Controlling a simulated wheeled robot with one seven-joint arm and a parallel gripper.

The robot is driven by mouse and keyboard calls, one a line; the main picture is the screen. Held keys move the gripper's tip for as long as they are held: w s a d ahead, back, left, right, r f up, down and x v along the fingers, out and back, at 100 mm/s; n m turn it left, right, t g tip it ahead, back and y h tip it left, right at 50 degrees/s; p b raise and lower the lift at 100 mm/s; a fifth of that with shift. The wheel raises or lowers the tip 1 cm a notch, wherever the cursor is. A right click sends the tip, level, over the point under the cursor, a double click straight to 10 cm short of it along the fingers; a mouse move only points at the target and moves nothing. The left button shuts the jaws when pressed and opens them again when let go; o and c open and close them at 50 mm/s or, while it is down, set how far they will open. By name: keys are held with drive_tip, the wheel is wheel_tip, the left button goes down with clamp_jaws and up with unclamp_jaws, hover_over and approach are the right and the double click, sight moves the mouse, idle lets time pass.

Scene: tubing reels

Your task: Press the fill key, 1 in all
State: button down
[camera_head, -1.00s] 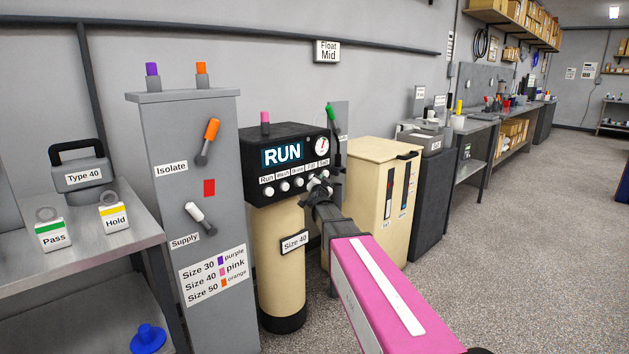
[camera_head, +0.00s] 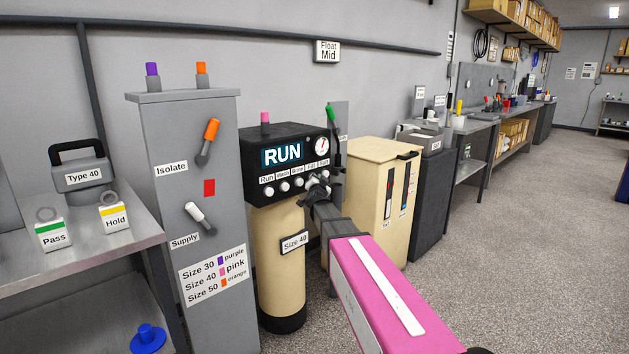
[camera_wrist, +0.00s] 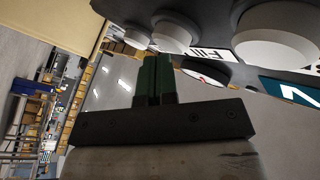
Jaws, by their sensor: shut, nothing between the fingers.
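The fill key (camera_wrist: 172,30) is a round white button in the wrist view, beside its "Fill" label (camera_wrist: 207,55). In the head view it belongs to the row of keys on the black control box (camera_head: 257,142), where my gripper (camera_head: 318,184) covers the right part of the row. The box's display (camera_head: 283,154) reads RUN. My gripper is shut and empty, its dark green fingertips (camera_wrist: 156,60) close to the fill key. I cannot tell whether they touch it.
Other white keys (camera_wrist: 275,40) sit on either side of the fill key. A grey cabinet (camera_head: 170,130) with levers stands left of the unit. A cream bin (camera_head: 365,170) stands right of it. The floor at right (camera_head: 530,220) is clear.

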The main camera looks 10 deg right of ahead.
drive_tip(key=shift+w+a, duration=0.4)
drive_tip(key=shift+w, duration=0.2)
idle(0.9)
drive_tip(key=shift+s+d, duration=0.1)
drive_tip(key=shift+s, duration=0.05)
drive_tip(key=shift+s+d+f, duration=0.1)
drive_tip(key=shift+s+d, duration=0.4)
drive_tip(key=shift+s, duration=0.3)
drive_tip(key=s+d, duration=0.1)
drive_tip(key=s, duration=0.1)
drive_tip(key=s+d, duration=0.2)
drive_tip(key=shift+s, duration=0.1)
idle(0.7)
